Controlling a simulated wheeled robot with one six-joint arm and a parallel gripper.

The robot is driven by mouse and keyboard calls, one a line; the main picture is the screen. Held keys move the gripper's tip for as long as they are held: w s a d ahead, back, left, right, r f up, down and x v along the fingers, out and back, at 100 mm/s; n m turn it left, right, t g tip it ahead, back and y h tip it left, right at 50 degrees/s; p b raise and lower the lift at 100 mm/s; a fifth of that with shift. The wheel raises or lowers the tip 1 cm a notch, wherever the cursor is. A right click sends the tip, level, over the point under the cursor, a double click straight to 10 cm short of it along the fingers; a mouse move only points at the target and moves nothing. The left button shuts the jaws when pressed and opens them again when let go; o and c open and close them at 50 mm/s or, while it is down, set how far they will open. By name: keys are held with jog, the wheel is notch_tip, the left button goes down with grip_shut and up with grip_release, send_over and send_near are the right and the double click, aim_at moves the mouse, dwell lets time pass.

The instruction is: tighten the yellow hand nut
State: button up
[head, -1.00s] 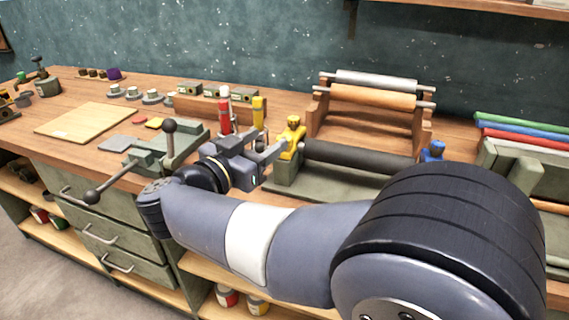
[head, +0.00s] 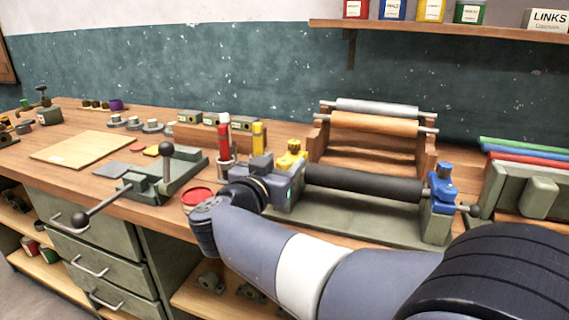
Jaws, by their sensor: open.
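The yellow hand nut (head: 293,147) sits on top of the yellow bearing block at the left end of the black roller (head: 363,184). The roller lies in a green-grey stand (head: 350,222). A blue hand nut (head: 445,170) tops the blue block at the roller's right end. My gripper (head: 288,172) is low at the yellow block, just below and left of the yellow nut, and hides most of that block. Its fingers are largely hidden, so contact cannot be told. The jaws are open and I see nothing held in them.
Red and yellow tubes (head: 224,138) stand close behind my gripper. A lever press (head: 165,175) with ball-ended handles is to the left. A round red tin (head: 197,197) is beside my wrist. A rack with copper and silver rollers (head: 375,123) stands behind. Bare bench shows around the board (head: 80,149).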

jog(key=shift+x, duration=0.9)
jog(key=c, duration=1)
jog(key=p, duration=0.3)
jog(key=shift+r+m+g+h, duration=0.25)
jog(key=shift+m+g+h, duration=0.05)
jog(key=shift+h, duration=0.1)
jog(key=shift+m+h+p, duration=0.3)
jog(key=shift+h+p, duration=0.1)
jog(key=shift+p, duration=0.6)
jog(key=shift+f+g+h+p, duration=0.25)
jog(key=shift+g+h+p, duration=0.05)
jog(key=shift+g+p, duration=0.1)
